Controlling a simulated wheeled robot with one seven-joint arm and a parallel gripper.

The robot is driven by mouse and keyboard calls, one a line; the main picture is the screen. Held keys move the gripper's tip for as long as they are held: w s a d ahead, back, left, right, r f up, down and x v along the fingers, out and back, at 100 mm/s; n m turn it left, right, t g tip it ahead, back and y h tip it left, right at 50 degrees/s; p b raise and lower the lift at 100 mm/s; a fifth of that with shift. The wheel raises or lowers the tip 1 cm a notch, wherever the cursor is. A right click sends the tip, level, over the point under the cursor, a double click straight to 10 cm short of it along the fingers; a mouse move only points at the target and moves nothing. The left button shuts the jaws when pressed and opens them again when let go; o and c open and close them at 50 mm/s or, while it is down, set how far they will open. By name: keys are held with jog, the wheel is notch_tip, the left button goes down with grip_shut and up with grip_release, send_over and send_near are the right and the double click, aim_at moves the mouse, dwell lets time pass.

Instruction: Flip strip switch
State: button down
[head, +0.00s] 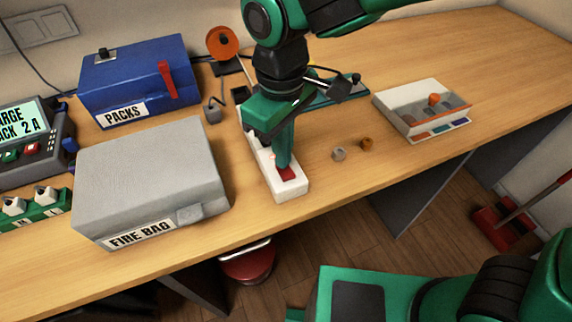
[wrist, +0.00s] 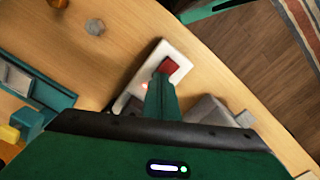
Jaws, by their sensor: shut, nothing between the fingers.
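The white power strip (head: 293,190) lies on the wooden bench, with a red rocker switch (head: 287,173) at its near end. The strip also shows in the wrist view (wrist: 180,55), with the red switch (wrist: 170,66) at its end. My gripper (head: 283,163) points down over the strip. Its fingers are shut and empty, with the tips at or just above the red switch. I cannot tell whether they touch it. A small reddish glow shows on the strip beside the fingers. The far part of the strip is hidden by my gripper.
A grey fire bag box (head: 150,170) stands close on the left. Behind it are a blue packs box (head: 138,75) and a charger (head: 30,140). The bench front edge is near the strip.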

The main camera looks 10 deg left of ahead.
notch_tip(320, 180, up, 7)
dwell(0.8)
jog(key=shift+f, duration=0.1)
jog(key=w+d+f+m, duration=0.1)
jog(key=w+d+m, duration=0.15)
jog(key=d, duration=0.65)
jog(key=w+d+m, duration=0.2)
jog(key=d+m, duration=0.2)
jog(key=d, duration=0.5)
jog(key=w+d+f+m, duration=0.1)
jog(key=w+d+m, duration=0.2)
jog(key=d, duration=0.6)
jog(key=s+d+f+m, duration=0.2)
jog(key=s+d+m, duration=0.2)
jog(key=s+d, duration=0.3)
jog(key=s+d+f+m, duration=0.2)
jog(key=s+d+m, duration=0.3)
jog(key=d, duration=0.8)
jog(key=shift+s+f, duration=0.2)
jog(key=shift+s, duration=1.05)
